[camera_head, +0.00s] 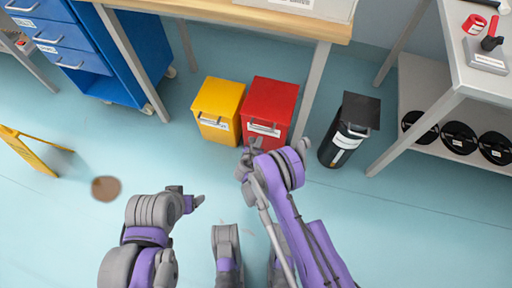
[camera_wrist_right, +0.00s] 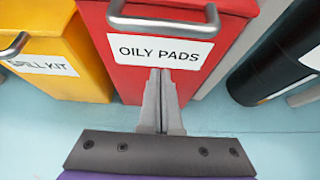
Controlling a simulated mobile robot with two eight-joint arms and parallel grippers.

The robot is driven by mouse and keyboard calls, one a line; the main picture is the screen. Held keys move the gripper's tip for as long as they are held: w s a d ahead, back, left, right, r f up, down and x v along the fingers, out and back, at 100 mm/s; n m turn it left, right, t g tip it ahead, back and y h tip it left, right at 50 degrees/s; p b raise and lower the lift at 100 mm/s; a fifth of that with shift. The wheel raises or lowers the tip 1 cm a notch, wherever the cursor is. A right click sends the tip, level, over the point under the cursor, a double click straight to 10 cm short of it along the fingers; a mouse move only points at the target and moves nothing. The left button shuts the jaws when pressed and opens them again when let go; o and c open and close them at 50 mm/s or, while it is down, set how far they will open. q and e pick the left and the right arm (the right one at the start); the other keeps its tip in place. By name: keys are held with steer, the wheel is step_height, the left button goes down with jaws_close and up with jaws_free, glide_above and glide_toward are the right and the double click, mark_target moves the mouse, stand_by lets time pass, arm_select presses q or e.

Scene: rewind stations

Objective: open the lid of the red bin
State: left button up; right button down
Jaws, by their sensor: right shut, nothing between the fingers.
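The red bin (camera_head: 270,98) stands on the floor under the wooden table, with its lid down. Its front shows a grey handle and a white label (camera_head: 264,129). In the right wrist view the bin (camera_wrist_right: 128,82) reads "OILY PADS", and its bar handle (camera_wrist_right: 165,22) crosses the top. My right gripper (camera_head: 254,144) is at the bin's front. In the wrist view its fingers (camera_wrist_right: 160,73) are shut and empty, with their tips at the label's lower edge, below the handle; contact cannot be told. My left gripper (camera_head: 196,201) hangs lower left, away from the bin; its jaw opening is unclear.
A yellow bin (camera_head: 218,103) stands close left of the red one. A black bin (camera_head: 346,140) stands to the right, beyond a table leg (camera_head: 310,92). A blue drawer cabinet (camera_head: 92,62), a yellow floor sign (camera_head: 27,150) and a brown spill (camera_head: 106,188) are at left.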

arm_select(q)
steer(key=shift+f+b, duration=0.3)
arm_select(e)
steer(key=shift+w+d+r, duration=0.1)
steer(key=shift+w+r, duration=0.15)
steer(key=shift+r, duration=0.75)
steer(key=shift+w+d+r, duration=0.1)
steer(key=shift+w+r, duration=0.1)
steer(key=shift+r, duration=0.75)
steer(key=shift+r, duration=0.1)
